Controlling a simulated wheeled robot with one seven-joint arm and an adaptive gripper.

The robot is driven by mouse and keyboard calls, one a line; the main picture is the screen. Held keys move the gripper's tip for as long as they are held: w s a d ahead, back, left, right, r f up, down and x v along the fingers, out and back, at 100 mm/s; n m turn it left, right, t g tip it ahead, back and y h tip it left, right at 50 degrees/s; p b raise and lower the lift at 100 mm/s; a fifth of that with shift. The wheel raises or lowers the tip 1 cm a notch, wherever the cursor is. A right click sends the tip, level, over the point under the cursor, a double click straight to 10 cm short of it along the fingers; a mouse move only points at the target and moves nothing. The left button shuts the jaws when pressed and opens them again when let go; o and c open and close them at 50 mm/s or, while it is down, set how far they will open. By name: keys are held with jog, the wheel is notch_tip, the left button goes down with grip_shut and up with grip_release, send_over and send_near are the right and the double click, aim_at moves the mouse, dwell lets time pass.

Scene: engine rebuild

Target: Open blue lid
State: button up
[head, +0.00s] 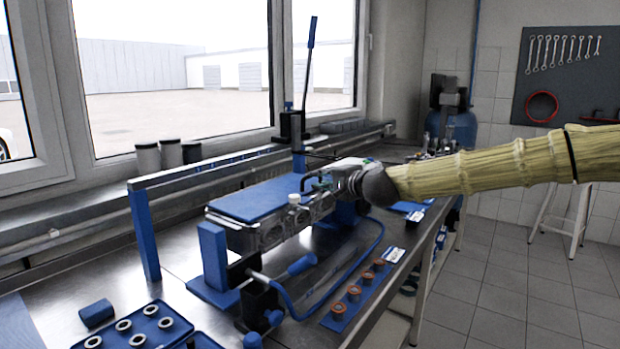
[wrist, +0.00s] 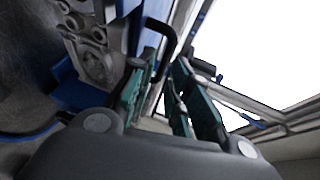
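The blue lid (head: 262,201) lies flat on top of a grey metal engine block (head: 275,235) on the bench. A dark bent handle (head: 311,180) stands at the lid's right end. My gripper (head: 335,172) is at that end, close to the handle; the arm comes in from the right. In the wrist view, my gripper's two green and black fingers (wrist: 168,64) are apart. The black handle (wrist: 166,30) shows just beyond the fingertips. I cannot tell whether it is between them or touching one. The grey metal casting (wrist: 98,65) is to the left.
A blue frame (head: 145,230) stands behind and left of the block. A blue-handled tool (head: 300,264) and a blue hose lie in front. A strip of copper-coloured parts (head: 353,293) lies near the bench edge. A blue tray (head: 140,328) of rings is front left. A tall lever (head: 308,70) rises behind.

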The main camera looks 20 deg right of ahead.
jog(key=shift+r+x, duration=0.1)
jog(key=shift+x, duration=1.35)
jog(key=shift+r+x, duration=0.15)
jog(key=shift+x, duration=1.35)
jog(key=shift+a, duration=0.1)
grip_shut()
